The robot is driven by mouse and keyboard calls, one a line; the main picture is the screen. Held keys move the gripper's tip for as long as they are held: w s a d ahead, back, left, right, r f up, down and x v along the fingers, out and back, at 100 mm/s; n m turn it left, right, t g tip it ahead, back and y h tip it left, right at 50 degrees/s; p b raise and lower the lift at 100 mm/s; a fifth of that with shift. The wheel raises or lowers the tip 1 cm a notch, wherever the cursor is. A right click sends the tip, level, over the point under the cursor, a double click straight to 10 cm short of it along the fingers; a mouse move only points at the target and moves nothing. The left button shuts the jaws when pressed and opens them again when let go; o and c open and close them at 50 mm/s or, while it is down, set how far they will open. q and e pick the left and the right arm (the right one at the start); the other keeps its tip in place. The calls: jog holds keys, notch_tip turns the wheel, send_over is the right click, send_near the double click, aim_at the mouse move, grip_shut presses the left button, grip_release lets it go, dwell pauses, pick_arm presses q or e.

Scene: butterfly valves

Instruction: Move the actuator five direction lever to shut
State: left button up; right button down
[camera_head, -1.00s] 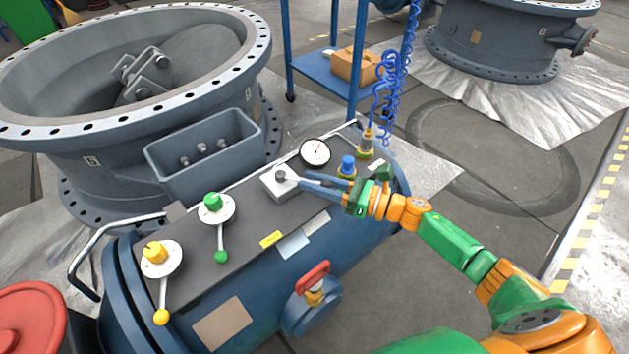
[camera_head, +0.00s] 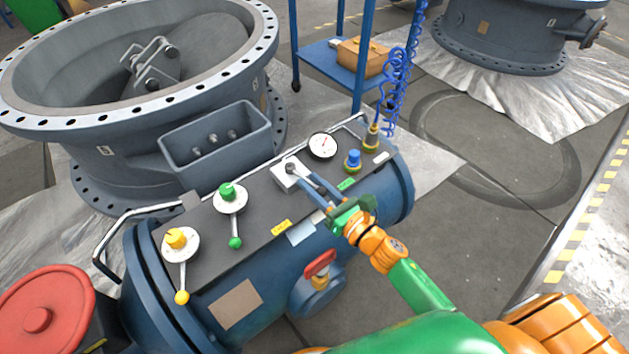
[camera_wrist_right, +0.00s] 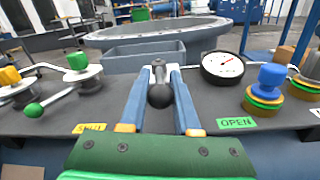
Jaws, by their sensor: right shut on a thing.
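The direction lever (camera_wrist_right: 158,72) is a silver arm with a dark ball knob (camera_wrist_right: 160,96), pivoting on a pale square block (camera_head: 283,180) on top of the blue actuator drum. My right gripper (camera_head: 310,185) is shut on the lever, its blue fingers on both sides of the knob. In the head view the lever points toward the front right, mostly hidden by the fingers. In the wrist view it points between the yellow SHUT label (camera_wrist_right: 90,128) on the left and the green OPEN label (camera_wrist_right: 236,123) on the right. My left gripper is not in view.
A gauge (camera_head: 322,146) and a blue-capped fitting (camera_head: 353,160) stand right of the block. Green-knob (camera_head: 236,242) and yellow-knob (camera_head: 182,297) levers are to the left. A red-handled valve (camera_head: 320,263) juts from the drum's front. A large valve body (camera_head: 110,150) stands behind.

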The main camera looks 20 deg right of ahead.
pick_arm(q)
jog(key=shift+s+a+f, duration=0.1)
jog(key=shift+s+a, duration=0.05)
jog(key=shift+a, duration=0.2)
pick_arm(e)
jog(key=shift+s+a+m+h, duration=0.1)
jog(key=shift+a+m+h, duration=0.2)
jog(key=shift+m+h, duration=0.15)
jog(key=shift+t, duration=0.3)
jog(key=c, duration=0.9)
grip_release()
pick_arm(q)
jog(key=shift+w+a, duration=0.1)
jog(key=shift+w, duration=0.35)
